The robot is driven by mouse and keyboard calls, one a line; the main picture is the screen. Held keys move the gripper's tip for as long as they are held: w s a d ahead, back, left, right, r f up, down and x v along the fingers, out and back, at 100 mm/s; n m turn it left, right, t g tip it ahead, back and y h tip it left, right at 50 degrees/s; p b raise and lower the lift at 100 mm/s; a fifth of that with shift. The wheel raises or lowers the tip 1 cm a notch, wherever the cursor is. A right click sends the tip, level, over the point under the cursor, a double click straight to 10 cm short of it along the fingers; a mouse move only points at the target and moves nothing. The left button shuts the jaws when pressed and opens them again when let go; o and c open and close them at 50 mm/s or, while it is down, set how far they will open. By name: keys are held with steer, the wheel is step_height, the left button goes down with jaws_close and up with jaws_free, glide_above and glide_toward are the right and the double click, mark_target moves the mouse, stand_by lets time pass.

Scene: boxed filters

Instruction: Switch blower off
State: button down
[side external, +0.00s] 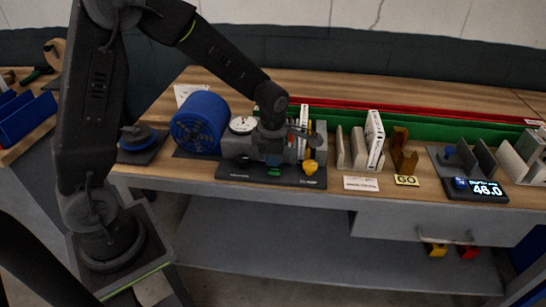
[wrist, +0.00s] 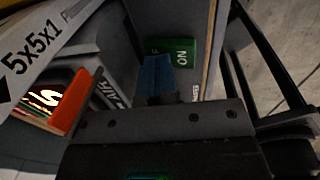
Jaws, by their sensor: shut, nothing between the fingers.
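The blower appears to be the blue ribbed drum (side external: 199,122) left of a grey unit (side external: 236,146) with a round dial. In the wrist view a green switch plate (wrist: 183,53) reads "ON" on its right; an "F" shows at its left, the rest of that side hidden. My gripper (wrist: 157,75) is shut and empty, its blue fingertips in front of the plate's left part. I cannot tell whether they touch it. In the side view my gripper (side external: 272,158) points down at the unit's front, just above a small green part (side external: 274,172).
A yellow knob (side external: 310,167) sits close right of my gripper. Filter boxes such as the white one (side external: 374,140) stand in holders further right, by a display (side external: 477,189) reading 48.0. A blue disc-shaped part (side external: 136,137) lies at left. The bench front edge is close.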

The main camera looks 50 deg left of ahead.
steer(key=shift+s+d+f, duration=0.1)
steer(key=shift+s+f, duration=0.1)
steer(key=shift+s+d+r, duration=0.1)
steer(key=shift+s+d, duration=0.45)
step_height(320, 180, up, 14)
steer(key=s+d, duration=0.1)
steer(key=shift+s+d, duration=0.25)
steer(key=shift+d, duration=0.05)
stand_by(0.3)
steer(key=m, duration=0.6)
steer(key=m+t+y, duration=0.1)
steer(key=m, duration=0.5)
steer(key=d+m+t+y, duration=0.1)
steer(key=m, duration=0.5)
steer(key=shift+s+r, duration=0.1)
steer(key=shift+r, duration=0.05)
